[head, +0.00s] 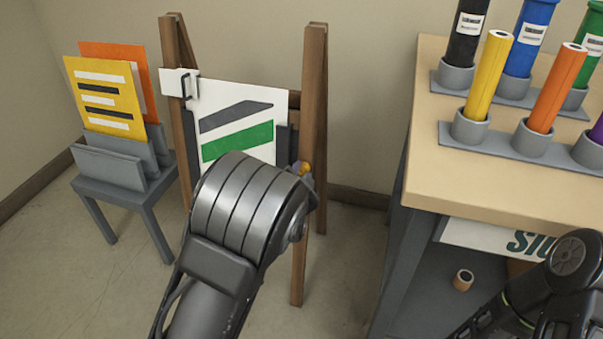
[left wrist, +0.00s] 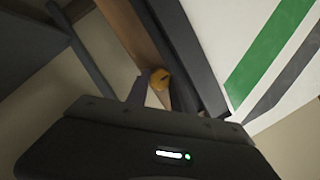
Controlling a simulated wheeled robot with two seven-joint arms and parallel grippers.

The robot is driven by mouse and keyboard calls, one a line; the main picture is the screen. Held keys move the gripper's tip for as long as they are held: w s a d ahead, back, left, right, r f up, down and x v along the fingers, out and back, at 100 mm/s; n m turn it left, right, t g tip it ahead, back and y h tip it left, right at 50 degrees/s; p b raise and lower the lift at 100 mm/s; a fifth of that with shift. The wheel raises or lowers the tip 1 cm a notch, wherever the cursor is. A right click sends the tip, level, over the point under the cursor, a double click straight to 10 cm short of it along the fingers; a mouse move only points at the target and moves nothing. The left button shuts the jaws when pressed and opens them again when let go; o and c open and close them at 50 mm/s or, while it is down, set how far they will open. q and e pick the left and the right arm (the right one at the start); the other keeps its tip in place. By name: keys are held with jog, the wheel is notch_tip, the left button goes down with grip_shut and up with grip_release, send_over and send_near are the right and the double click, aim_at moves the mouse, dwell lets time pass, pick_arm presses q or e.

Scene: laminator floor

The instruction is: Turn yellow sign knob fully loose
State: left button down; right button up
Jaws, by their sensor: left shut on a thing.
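The yellow knob (head: 304,168) shows at the right post of a wooden easel (head: 313,100), just past my left wrist. In the left wrist view the yellow knob (left wrist: 160,79) sits between the fingers of my left gripper (left wrist: 159,91), which is shut on it. My left arm hides most of this gripper in the head view. The white sign (head: 240,95) with a grey and a green stripe stands on the easel, its lower part hidden by my arm. My right arm shows at the lower right, but its gripper is out of view.
A grey stand (head: 120,175) with a yellow and an orange sign is left of the easel. At right, a wooden-topped bench (head: 430,150) holds several coloured rolls in grey cups. A small roll (head: 463,280) lies below it. A white clip (head: 178,84) grips the sign's upper left.

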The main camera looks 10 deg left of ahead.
pick_arm(q)
jog(key=c, duration=1.1)
grip_release()
jog(key=a+p+v, duration=0.1)
jog(key=p+v, duration=0.1)
jog(key=v, duration=0.5)
jog(key=shift+s+d, duration=0.45)
jog(key=shift+d, duration=0.1)
